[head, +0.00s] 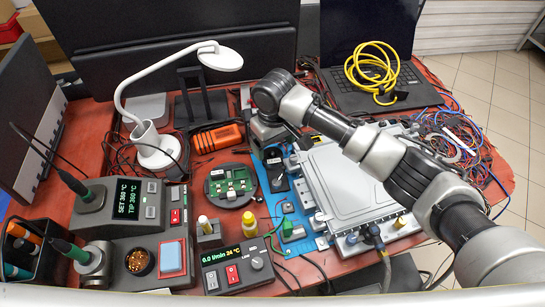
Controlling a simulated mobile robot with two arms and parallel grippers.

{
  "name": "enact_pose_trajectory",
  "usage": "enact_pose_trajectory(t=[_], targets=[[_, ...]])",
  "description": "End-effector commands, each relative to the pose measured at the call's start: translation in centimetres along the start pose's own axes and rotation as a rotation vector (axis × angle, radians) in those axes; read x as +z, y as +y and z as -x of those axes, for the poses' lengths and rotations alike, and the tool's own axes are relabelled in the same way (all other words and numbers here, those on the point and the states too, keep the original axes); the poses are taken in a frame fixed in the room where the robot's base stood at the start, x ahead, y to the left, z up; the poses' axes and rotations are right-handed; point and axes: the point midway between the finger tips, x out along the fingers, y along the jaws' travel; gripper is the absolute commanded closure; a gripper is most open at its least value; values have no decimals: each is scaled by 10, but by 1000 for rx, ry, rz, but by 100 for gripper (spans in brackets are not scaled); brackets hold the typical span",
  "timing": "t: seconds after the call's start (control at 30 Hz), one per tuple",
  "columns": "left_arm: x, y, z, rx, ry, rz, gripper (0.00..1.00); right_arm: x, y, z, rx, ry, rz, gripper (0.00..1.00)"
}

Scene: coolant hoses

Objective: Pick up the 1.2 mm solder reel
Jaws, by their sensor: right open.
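My right gripper (266,139) is over the middle of the red bench, at the back edge of the blue mat. It points down and is small in the picture, with its fingertips partly hidden. A small dark round item (273,157) with a pale spot lies just in front of it on the mat; it could be a solder reel, but I cannot read any 1.2 mm label. I cannot tell whether the gripper touches it. No other reel shows clearly. My left gripper is not in view.
A large silver housing (350,183) stands right of the gripper under my right arm. A laptop (355,95) with yellow cable (371,70) stands behind.

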Motion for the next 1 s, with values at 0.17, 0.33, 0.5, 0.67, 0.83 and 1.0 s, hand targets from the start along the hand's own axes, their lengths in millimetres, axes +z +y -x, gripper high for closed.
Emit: enact_pose_trajectory(t=[0.17,0.33,0.5,0.67,0.83,1.0], targets=[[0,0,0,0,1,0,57,4,-6,-29,1,-4,0,15],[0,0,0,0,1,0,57,4,-6,-44,1,-2,0,15],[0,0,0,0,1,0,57,3,-6,-45,1,-1,0,15],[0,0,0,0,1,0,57,3,-6,-44,1,-1,0,30],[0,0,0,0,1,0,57,3,-6,-44,0,-1,0,56],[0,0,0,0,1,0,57,3,-6,-44,1,0,0,73]])
